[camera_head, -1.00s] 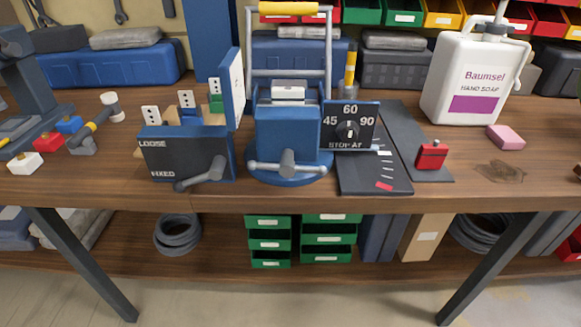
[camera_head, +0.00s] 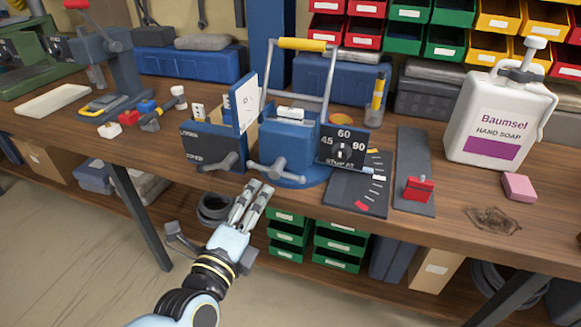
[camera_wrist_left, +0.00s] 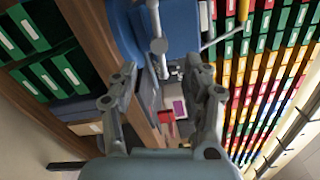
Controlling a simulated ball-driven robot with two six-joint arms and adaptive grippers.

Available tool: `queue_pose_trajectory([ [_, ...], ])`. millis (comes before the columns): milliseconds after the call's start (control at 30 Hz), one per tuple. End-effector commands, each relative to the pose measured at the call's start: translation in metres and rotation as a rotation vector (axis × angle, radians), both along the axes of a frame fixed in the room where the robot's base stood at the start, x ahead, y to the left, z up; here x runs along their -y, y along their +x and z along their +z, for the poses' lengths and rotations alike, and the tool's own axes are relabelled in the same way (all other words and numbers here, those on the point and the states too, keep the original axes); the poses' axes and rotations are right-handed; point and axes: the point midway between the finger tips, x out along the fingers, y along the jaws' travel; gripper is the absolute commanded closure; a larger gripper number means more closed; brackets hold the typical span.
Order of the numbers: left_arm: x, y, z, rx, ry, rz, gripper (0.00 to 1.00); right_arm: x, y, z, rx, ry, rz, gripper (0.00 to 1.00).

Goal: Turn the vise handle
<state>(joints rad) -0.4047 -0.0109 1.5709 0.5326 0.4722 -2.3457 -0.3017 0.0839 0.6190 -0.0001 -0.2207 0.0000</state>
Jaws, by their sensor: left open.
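The blue vise (camera_head: 290,150) stands near the front edge of the bench. Its grey handle (camera_head: 272,172), a bar with knobbed ends across a screw, faces the front. My left gripper (camera_head: 260,187) is just in front of and below the handle, past the bench edge, its fingers apart and empty. In the left wrist view the open fingers (camera_wrist_left: 162,82) frame a gap, with the handle bar (camera_wrist_left: 155,22) ahead of them, apart from both fingertips. The blue vise body also shows there (camera_wrist_left: 182,30). My right gripper is not in view.
Left of the vise is a dark box (camera_head: 200,140) with a grey lever (camera_head: 220,162). Right of it are an angle dial (camera_head: 342,148), a dark plate and a red block (camera_head: 419,189). A soap bottle (camera_head: 499,117) stands further right. Green drawers (camera_head: 289,235) sit under the bench.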

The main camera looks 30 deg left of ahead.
Motion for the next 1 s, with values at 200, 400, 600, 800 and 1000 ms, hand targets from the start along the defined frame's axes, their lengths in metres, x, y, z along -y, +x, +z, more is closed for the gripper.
queue_pose_trajectory([
  [200, -0.009, 0.04, 0.0, 0.003, 0.001, -0.002, 0.52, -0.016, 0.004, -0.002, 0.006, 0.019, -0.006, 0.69],
  [400, -0.018, 0.076, 0.0, 0.002, 0.002, -0.002, 0.52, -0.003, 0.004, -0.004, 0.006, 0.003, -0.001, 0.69],
  [600, -0.022, 0.095, -0.001, -0.001, 0.001, -0.003, 0.52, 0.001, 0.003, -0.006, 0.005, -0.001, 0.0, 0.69],
  [800, -0.023, 0.099, -0.001, -0.001, 0.001, -0.003, 0.52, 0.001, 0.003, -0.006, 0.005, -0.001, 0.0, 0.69],
  [1000, -0.023, 0.098, -0.001, -0.001, 0.001, -0.003, 0.62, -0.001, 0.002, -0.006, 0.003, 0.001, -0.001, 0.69],
])
